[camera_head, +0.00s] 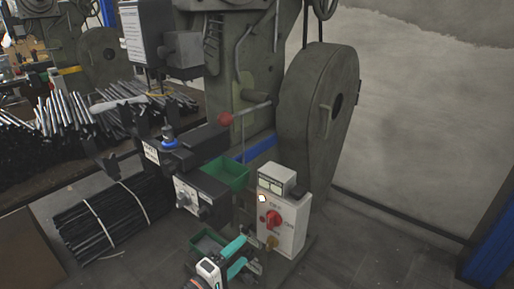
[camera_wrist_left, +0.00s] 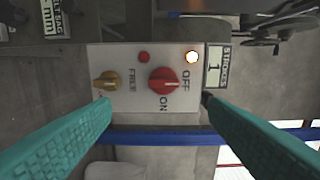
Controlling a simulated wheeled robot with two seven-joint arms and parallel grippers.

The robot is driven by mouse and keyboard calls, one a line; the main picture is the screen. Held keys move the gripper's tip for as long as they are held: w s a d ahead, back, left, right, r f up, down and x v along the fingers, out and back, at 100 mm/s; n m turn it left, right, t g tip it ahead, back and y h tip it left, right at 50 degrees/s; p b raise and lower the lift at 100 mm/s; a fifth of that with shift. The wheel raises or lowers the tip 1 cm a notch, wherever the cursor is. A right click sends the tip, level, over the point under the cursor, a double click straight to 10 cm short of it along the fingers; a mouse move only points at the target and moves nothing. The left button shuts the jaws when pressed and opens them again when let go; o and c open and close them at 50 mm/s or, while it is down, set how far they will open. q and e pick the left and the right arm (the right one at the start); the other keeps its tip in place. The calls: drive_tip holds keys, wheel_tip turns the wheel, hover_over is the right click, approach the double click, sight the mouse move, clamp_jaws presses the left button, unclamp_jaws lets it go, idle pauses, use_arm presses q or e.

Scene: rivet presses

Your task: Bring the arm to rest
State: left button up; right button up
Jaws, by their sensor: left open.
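My left gripper (camera_head: 249,252) has teal fingers and is open and empty, low in the head view, in front of the white control box (camera_head: 293,238). In the left wrist view its fingers (camera_wrist_left: 156,98) are spread wide, with the box face (camera_wrist_left: 130,65) beyond them. The box carries a red OFF/ON knob (camera_wrist_left: 163,81), a yellow FREE knob (camera_wrist_left: 105,82), a small red button (camera_wrist_left: 144,57) and a lit white lamp (camera_wrist_left: 192,57). A strokes counter (camera_wrist_left: 216,68) beside it reads 1. My right gripper is not in view.
The green rivet press (camera_head: 237,60) with its large wheel guard (camera_head: 318,115) stands behind the box. Green bins (camera_head: 228,173) sit beside it. Bundled dark rods (camera_head: 98,222) lie on the floor at left. Floor at right (camera_head: 385,250) is clear.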

use_arm(q)
drive_tip(key=s+a+f+m+g+y, duration=0.25)
drive_tip(key=s+f, duration=0.35)
drive_tip(key=f, duration=0.4)
drive_tip(key=s+a+f+m+g+y, duration=0.2)
drive_tip(key=s+a+f+m+g, duration=0.15)
drive_tip(key=s+f, duration=0.4)
drive_tip(key=s+a+f+m+g+y, duration=0.25)
drive_tip(key=s+f+m, duration=0.2)
drive_tip(key=f, duration=0.75)
drive_tip(key=s+a+f+m+g+y+p, duration=0.1)
drive_tip(key=s+a+p, duration=0.1)
drive_tip(key=s+p, duration=0.3)
drive_tip(key=s+a+f+g+y+p, duration=0.1)
drive_tip(key=s+p, duration=0.5)
drive_tip(key=s, duration=0.6)
drive_tip(key=s+a+f+m+g+y+p, duration=0.1)
drive_tip(key=s+a+f+g+p, duration=0.2)
drive_tip(key=s, duration=0.5)
drive_tip(key=shift+s+a+f+m+p, duration=0.2)
drive_tip(key=shift+s+a+m+p, duration=0.2)
drive_tip(key=shift+a+p, duration=0.65)
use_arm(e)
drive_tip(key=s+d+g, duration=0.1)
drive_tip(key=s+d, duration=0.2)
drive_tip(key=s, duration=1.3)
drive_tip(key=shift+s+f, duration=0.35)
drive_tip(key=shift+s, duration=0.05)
use_arm(q)
drive_tip(key=shift+d, duration=0.2)
